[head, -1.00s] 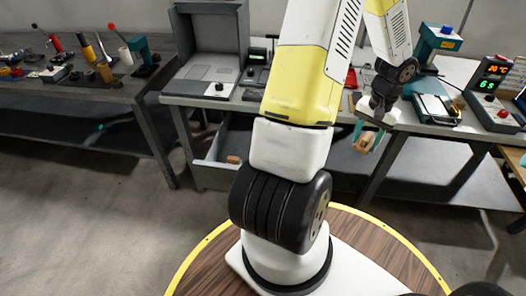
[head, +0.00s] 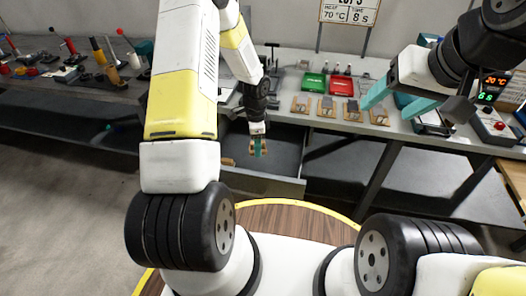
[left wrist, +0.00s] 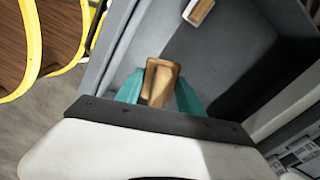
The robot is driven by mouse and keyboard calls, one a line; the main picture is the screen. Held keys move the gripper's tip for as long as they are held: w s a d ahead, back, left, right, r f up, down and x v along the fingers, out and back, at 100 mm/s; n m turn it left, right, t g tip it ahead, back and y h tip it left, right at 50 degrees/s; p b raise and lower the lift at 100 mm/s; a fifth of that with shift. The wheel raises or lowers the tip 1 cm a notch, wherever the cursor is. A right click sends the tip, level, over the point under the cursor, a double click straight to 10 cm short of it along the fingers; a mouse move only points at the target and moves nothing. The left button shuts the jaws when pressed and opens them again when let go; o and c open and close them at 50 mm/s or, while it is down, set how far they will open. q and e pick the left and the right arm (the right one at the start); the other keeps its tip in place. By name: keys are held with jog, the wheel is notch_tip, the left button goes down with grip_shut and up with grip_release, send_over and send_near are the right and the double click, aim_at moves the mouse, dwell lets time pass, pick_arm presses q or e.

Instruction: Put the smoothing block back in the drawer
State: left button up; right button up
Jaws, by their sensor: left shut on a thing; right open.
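My left gripper (head: 258,148) is shut on the smoothing block, a small tan wooden block. In the left wrist view the block (left wrist: 161,80) sits between the two teal fingers. The open drawer (head: 290,183) is a grey box under the bench, and the left gripper is over its inside. The drawer's grey floor and wall (left wrist: 125,62) also show in the left wrist view. I cannot tell how far the block is above the floor. My right gripper (head: 398,98) is open and empty in front of the bench on the right.
Another wooden piece (head: 228,162) lies inside the drawer at its left; it also shows in the left wrist view (left wrist: 198,10). On the bench stand a green box (head: 313,82), a red box (head: 341,86) and several small wooden pieces. The drawer's right part is clear.

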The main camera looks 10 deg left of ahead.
pick_arm(q)
jog(key=f+m, duration=0.1)
jog(key=w+f+m, duration=0.1)
jog(key=m, duration=0.1)
jog(key=shift+a+f+m, duration=0.2)
jog(key=shift+f+m, duration=0.1)
jog(key=shift+f, duration=0.05)
notch_tip(320, 180, down, 10)
jog(key=shift+f, duration=0.1)
jog(key=o, duration=1.3)
jog(key=shift+f, duration=0.1)
